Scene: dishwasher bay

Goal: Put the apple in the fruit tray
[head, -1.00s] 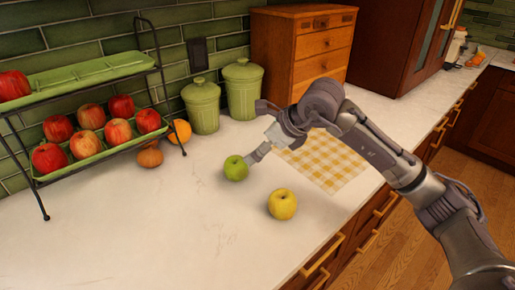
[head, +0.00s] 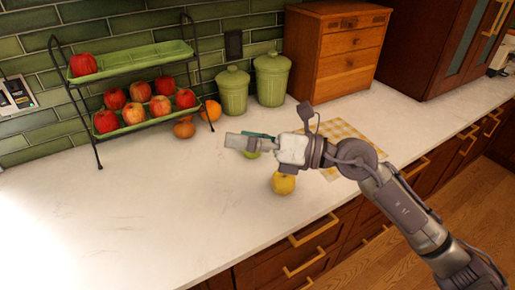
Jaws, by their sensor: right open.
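A green apple (head: 252,155) is on the white counter, mostly hidden behind my right gripper. A yellow apple (head: 284,183) stands on the counter just in front of and below the gripper in the picture. My right gripper (head: 240,141) is open, pointing left, and covers most of the green apple; I cannot tell whether it touches it. The fruit tray is a black wire rack with an upper green tray (head: 140,63) holding one red apple (head: 82,65) and a lower green tray (head: 150,123) holding several red apples (head: 161,105). My left gripper is not in view.
An orange (head: 211,110) and brownish round fruits (head: 184,129) lie beside the rack. Two green canisters (head: 271,79) and a wooden drawer box (head: 345,50) stand at the back. A yellow checked cloth (head: 345,135) lies behind my right arm. The counter's left front is clear.

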